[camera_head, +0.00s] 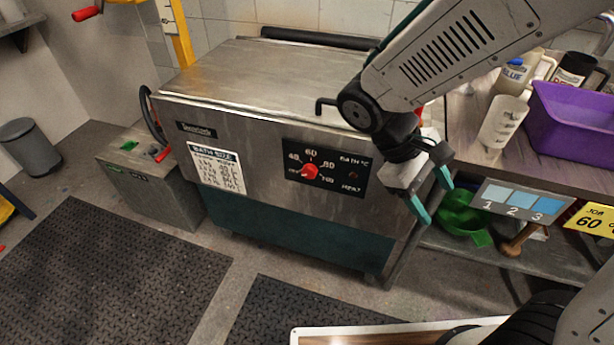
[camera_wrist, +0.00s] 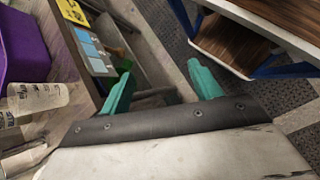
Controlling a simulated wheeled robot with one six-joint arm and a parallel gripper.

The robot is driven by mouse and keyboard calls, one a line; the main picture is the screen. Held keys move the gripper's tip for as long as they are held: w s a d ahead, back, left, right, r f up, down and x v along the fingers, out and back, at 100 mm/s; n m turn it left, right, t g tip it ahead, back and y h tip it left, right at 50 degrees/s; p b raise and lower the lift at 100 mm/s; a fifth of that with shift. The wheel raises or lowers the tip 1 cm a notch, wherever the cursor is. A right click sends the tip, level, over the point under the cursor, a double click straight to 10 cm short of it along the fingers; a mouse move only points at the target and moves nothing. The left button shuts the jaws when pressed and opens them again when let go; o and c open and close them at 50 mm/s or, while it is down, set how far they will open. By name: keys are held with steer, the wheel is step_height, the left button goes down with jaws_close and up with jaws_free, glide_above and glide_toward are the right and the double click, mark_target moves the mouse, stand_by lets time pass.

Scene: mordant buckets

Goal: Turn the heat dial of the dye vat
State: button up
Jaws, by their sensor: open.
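The dye vat (camera_head: 260,215) is a steel box with a closed lid and a dark green lower front. Its heat dial (camera_head: 310,171) is a red knob on a black panel marked OFF, 40, 60, 80 and 100. I cannot tell exactly which mark the knob points to. My gripper (camera_head: 433,200) is open and empty, to the right of the dial and apart from it, near the vat's right front corner. In the wrist view, the teal fingertips (camera_wrist: 165,84) are spread with nothing between them; the dial is not in that view.
A bench (camera_head: 462,150) at right holds a purple bin (camera_head: 575,122) and white bottles (camera_head: 503,120). A green bowl (camera_head: 462,222) sits on its lower shelf. A white-edged, wood-topped surface (camera_head: 390,338) is in front. A grey box (camera_head: 150,180) stands left.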

steer(key=w+a+f+n+t+h, duration=0.3)
steer(key=w+f+n+h, duration=0.2)
steer(key=w+f+n, duration=0.15)
steer(key=n+t+y, duration=0.6)
steer(key=n+t, duration=1.1)
glide_toward(308, 174)
steer(key=w, duration=0.2)
steer(key=x, duration=0.7)
steer(key=shift+d+f, duration=0.1)
steer(key=shift+d, duration=0.3)
steer(key=shift+c, duration=0.3)
steer(key=c, duration=0.9)
